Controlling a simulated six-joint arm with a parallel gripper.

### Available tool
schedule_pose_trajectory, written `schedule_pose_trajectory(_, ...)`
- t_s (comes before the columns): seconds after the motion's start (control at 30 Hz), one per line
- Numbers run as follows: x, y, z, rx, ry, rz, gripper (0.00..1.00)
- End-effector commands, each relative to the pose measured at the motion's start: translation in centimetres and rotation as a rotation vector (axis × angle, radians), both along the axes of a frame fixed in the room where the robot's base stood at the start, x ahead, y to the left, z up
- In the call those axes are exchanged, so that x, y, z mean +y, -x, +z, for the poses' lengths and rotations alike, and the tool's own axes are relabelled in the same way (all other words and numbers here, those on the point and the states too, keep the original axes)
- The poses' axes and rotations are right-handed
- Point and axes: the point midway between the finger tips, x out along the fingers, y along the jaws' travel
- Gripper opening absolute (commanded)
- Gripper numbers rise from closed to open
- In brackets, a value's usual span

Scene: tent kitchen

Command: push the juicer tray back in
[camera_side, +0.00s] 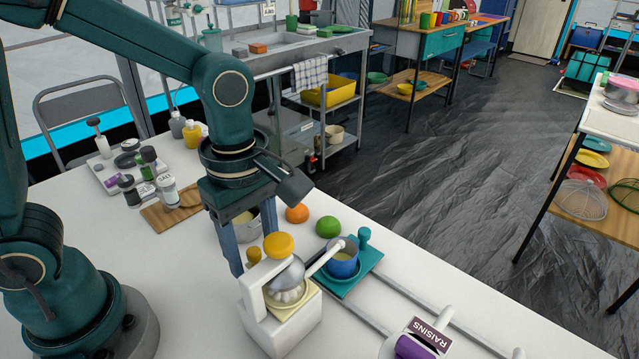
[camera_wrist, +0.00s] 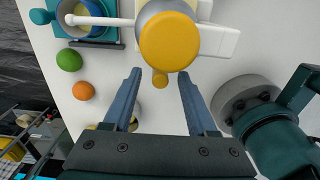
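An upright teal handle (camera_side: 364,236) stands at the tray's far edge. In the wrist view the tray (camera_wrist: 100,33) and cup (camera_wrist: 72,30) are at the upper left. My gripper (camera_side: 248,262) points down just left of the juicer, open and empty; its fingers (camera_wrist: 160,74) are apart in the wrist view.
An orange (camera_side: 297,213) and a green fruit (camera_side: 328,227) lie behind the tray. A metal pot (camera_side: 247,228) stands behind my fingers. A raisins container (camera_side: 428,336) is at the front right. A wooden board (camera_side: 165,217) and jars are left.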

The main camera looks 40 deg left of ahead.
Motion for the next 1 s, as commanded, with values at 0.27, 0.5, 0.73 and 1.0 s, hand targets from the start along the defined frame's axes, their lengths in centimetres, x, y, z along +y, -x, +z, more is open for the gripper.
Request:
schedule_pose_trajectory(0.27, 0.0, 0.0, 0.2, 0.0, -0.001, 0.0, 0.57)
schedule_pose_trajectory(0.5, 0.0, 0.0, 2.4, -0.003, 0.0, 0.0, 0.57)
schedule_pose_trajectory(0.73, 0.0, 0.0, 4.6, -0.003, 0.0, 0.0, 0.57)
schedule_pose_trajectory(1.0, 0.0, 0.0, 6.7, 0.0, -0.001, 0.0, 0.57)
